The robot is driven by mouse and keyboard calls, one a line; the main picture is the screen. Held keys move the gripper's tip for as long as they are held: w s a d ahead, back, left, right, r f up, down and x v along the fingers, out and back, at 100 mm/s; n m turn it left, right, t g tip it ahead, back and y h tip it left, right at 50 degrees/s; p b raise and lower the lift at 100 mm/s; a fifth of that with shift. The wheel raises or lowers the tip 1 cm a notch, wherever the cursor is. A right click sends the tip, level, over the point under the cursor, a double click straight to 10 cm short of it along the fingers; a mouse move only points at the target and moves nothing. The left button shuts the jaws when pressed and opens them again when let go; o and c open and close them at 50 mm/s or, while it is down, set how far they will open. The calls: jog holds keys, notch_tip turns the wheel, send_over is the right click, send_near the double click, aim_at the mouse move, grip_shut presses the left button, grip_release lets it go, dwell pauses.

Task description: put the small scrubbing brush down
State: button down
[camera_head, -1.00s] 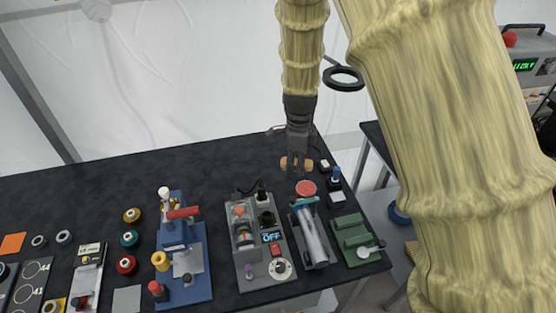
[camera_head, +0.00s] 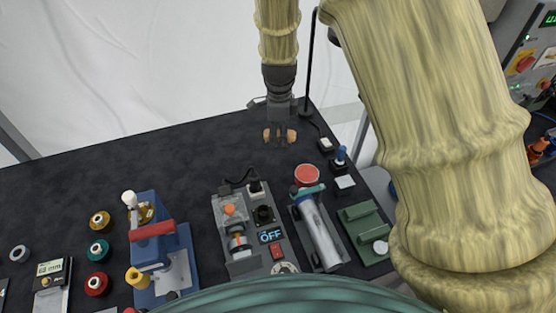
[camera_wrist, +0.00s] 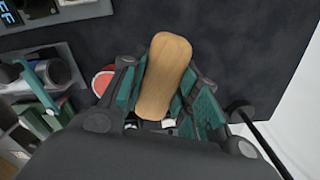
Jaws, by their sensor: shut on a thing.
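The small scrubbing brush (camera_wrist: 164,75) shows in the wrist view as a light wooden back, narrowed at its middle. My gripper (camera_wrist: 160,95) is shut on it, with the teal finger pads on both sides. In the head view my gripper (camera_head: 279,132) points down over the back right of the dark table (camera_head: 120,175). The brush's wooden ends (camera_head: 291,136) stick out on both sides of the fingers. The bristles are hidden, and I cannot tell whether the brush touches the table.
In front of the gripper stand a grey device with an OFF display (camera_head: 270,236), a red round disc (camera_head: 307,175), a metal cylinder on a stand (camera_head: 319,236) and a green block (camera_head: 362,226). A blue press (camera_head: 160,255) stands left. The table's back left is clear.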

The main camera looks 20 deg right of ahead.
aim_at(279, 162)
jog(key=shift+s+f, duration=0.15)
jog(key=shift+f, duration=0.25)
jog(key=shift+f+p, duration=1.65)
jog(key=shift+f, duration=2.7)
jog(key=shift+f, duration=0.1)
jog(key=c, duration=1.1)
grip_release()
jog(key=shift+r+b, duration=2.15)
jog(key=shift+r, duration=3.95)
jog(key=shift+s, duration=0.1)
